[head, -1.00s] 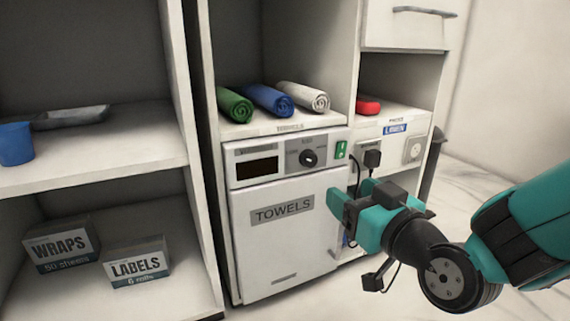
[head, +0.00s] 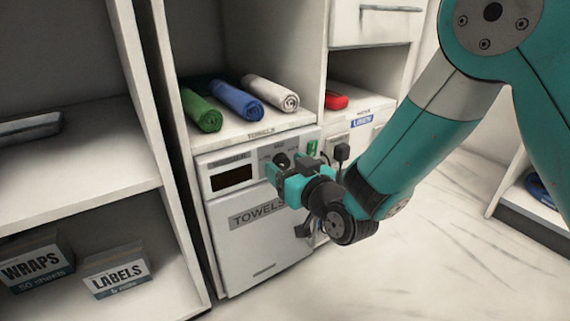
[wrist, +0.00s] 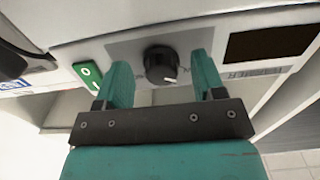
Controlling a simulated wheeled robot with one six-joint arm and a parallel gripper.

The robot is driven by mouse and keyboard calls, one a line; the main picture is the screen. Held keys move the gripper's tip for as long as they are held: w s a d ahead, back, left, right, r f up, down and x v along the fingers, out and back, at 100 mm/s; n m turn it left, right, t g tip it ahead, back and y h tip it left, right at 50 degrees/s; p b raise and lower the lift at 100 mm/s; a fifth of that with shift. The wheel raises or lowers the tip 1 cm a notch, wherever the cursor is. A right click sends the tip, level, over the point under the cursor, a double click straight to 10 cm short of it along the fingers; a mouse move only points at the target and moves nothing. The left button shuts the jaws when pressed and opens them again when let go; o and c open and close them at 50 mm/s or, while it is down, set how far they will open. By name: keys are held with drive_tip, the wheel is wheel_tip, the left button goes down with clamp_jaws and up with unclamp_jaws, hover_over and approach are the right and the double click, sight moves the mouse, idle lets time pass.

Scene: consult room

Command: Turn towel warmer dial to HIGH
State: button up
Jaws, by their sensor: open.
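The towel warmer (head: 258,244) is a white cabinet marked TOWELS, with a dark display and a control panel along its top. Its black round dial (wrist: 161,65) sits on a grey panel in the wrist view, with a white pointer line toward the lower right of that view. In the head view the dial (head: 281,159) shows just above my gripper. My gripper (head: 273,169) is open in front of the panel. In the wrist view its teal fingers (wrist: 162,80) stand on either side of the dial, with gaps; I cannot tell whether the tips reach its depth. The dial's lettering is unreadable.
A green switch (wrist: 88,75) sits beside the dial. Rolled green, blue and white towels (head: 240,101) lie on the shelf above. A black plug (head: 341,152) sticks out at the right. WRAPS and LABELS boxes (head: 116,270) stand on the left shelf.

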drive_tip(key=c, duration=0.9)
drive_tip(key=shift+a, duration=0.1)
drive_tip(key=shift+s+m, duration=0.1)
drive_tip(key=shift+m, duration=0.3)
drive_tip(key=m+p, duration=0.1)
drive_tip(key=m, duration=0.2)
drive_tip(key=shift+m, duration=0.4)
drive_tip(key=m, duration=0.5)
drive_tip(key=shift+p, duration=0.4)
drive_tip(key=m, duration=0.4)
drive_tip(key=shift+r, duration=0.1)
drive_tip(key=m+p, duration=0.1)
drive_tip(key=m, duration=0.2)
drive_tip(key=shift+m, duration=0.4)
drive_tip(key=m, duration=0.6)
drive_tip(key=shift+r+p, duration=0.1)
drive_tip(key=shift+p, duration=0.25)
drive_tip(key=shift+m, duration=0.4)
